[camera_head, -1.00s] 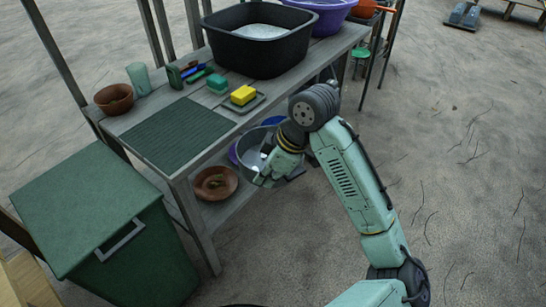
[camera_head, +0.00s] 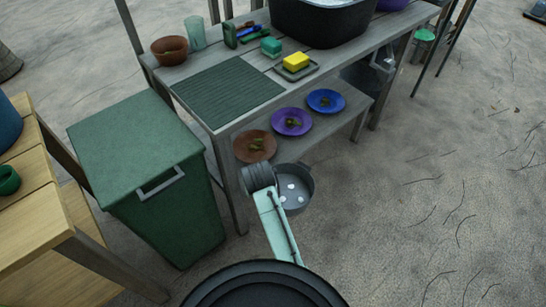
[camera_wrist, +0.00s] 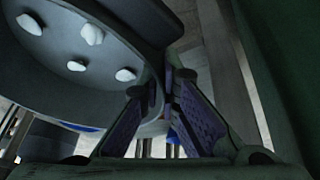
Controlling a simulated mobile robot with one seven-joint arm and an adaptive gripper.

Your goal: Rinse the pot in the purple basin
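The grey pot (camera_head: 298,201), with several white lumps inside, is in front of the table's lower shelf. In the wrist view the pot (camera_wrist: 60,62) fills the upper left, its open inside facing the camera. My gripper (camera_wrist: 168,85) has its two purple-padded fingers closed in at the pot's edge; whether they pinch the rim or a handle is hard to see. My arm hides the gripper in the head view. The purple basin (camera_head: 393,4) is at the top edge, mostly cut off, beyond the black tub.
The black tub (camera_head: 318,27) stands on the grey table. Yellow sponge (camera_head: 296,62), green sponge (camera_head: 271,46), ribbed mat (camera_head: 228,91) and brown bowl (camera_head: 169,49) share the tabletop. Plates (camera_head: 291,121) sit on the lower shelf.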

